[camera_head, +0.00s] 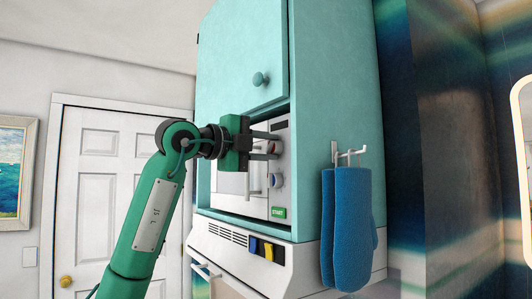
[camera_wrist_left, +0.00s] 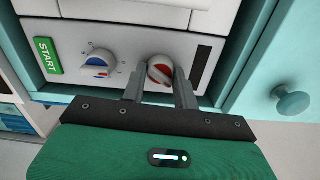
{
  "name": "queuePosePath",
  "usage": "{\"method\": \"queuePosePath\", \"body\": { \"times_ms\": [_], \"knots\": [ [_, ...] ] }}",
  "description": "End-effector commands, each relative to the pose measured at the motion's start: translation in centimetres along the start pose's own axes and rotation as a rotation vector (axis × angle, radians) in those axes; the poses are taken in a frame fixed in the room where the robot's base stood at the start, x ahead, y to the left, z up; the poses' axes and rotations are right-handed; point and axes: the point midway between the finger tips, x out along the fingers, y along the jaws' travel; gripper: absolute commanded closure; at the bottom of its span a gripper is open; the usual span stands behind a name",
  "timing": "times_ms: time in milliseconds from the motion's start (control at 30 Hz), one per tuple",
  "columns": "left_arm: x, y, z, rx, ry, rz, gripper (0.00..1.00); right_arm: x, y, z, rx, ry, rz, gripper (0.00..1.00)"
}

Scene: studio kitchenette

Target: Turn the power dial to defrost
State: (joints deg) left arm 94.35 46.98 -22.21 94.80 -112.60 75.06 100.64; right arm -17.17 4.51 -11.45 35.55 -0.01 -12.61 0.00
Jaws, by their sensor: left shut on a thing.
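A white microwave (camera_head: 256,195) sits in the teal cabinet, its control panel facing me. The panel has two round dials. The upper dial, with red and white markings (camera_wrist_left: 160,71), lies between the fingers of my left gripper (camera_head: 273,147), which is shut on it. The fingers also show on either side of this dial in the left wrist view (camera_wrist_left: 159,84). The lower dial, with blue and red markings (camera_head: 277,180), is free; it also shows in the left wrist view (camera_wrist_left: 98,64). Which setting either dial points to is too small to read. My right gripper is out of view.
A green START button (camera_head: 278,212) is below the dials. The cabinet door with a round knob (camera_head: 261,79) is above. Blue oven mitts (camera_head: 347,225) hang on the cabinet's right side. A range hood (camera_head: 232,249) with coloured switches is below.

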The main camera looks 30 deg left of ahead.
Motion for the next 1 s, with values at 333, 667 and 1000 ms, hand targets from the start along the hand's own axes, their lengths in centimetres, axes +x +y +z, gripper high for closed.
{"method": "queuePosePath", "body": {
  "times_ms": [333, 667, 1000],
  "knots": [
    [-0.1, -0.1, 0.1, -0.314, -0.001, -0.005, 0.93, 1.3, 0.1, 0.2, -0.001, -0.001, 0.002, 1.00],
    [-0.1, -0.1, 0.1, -0.519, -0.001, -0.004, 0.93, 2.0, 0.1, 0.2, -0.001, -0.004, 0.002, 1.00],
    [0.0, -0.2, 0.1, -0.598, -0.001, -0.004, 0.93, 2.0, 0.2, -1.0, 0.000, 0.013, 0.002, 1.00]
  ]
}}
